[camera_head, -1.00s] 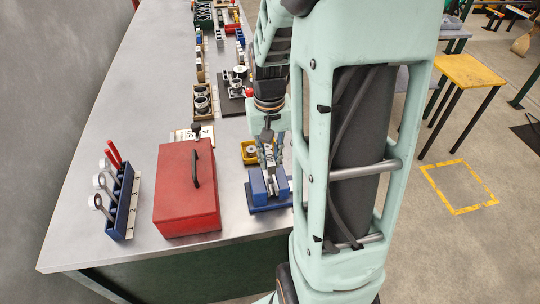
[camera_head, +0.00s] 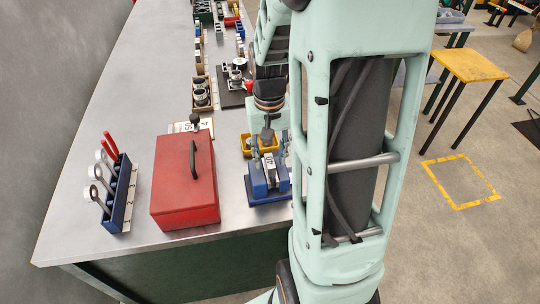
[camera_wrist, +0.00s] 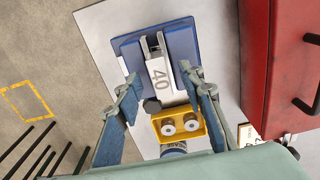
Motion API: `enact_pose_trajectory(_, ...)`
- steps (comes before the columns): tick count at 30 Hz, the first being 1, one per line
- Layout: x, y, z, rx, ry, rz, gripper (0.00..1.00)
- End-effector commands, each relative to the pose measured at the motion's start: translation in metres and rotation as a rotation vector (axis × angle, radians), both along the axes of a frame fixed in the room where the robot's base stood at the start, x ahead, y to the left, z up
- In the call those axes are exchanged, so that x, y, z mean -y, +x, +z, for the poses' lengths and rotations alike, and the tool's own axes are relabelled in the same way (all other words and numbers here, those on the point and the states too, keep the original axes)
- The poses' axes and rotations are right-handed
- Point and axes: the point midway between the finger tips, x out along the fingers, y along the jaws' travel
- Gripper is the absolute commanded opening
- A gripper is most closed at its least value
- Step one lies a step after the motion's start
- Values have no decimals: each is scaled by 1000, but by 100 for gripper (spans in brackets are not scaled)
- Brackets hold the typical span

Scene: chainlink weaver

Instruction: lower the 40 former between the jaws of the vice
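The 40 former (camera_wrist: 160,76) is a pale grey block with a black "40" on its face. It sits in the blue vice (camera_wrist: 183,38), between its jaws as far as I can tell; how deep it sits is not clear. In the head view the former (camera_head: 267,161) shows in the middle of the vice (camera_head: 258,187). My gripper (camera_wrist: 160,78) is open, with one finger on each side of the former and a visible gap to it. In the head view my gripper is partly hidden by my arm.
A red toolbox (camera_head: 183,185) stands left of the vice. A yellow tray (camera_wrist: 154,124) with two metal rollers lies close by the vice. A blue rack (camera_head: 120,200) holds ring-ended tools farther left. Bins and parts line the bench beyond.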

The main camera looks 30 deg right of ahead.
Motion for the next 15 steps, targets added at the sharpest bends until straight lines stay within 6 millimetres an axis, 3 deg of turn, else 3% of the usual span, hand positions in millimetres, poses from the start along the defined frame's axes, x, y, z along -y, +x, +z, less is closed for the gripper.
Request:
enact_pose_trajectory(8, 0, 1, 12, 4, -1, 0, 36)
enact_pose_trajectory(15, 0, 1, 61, 6, -2, 1, 36)
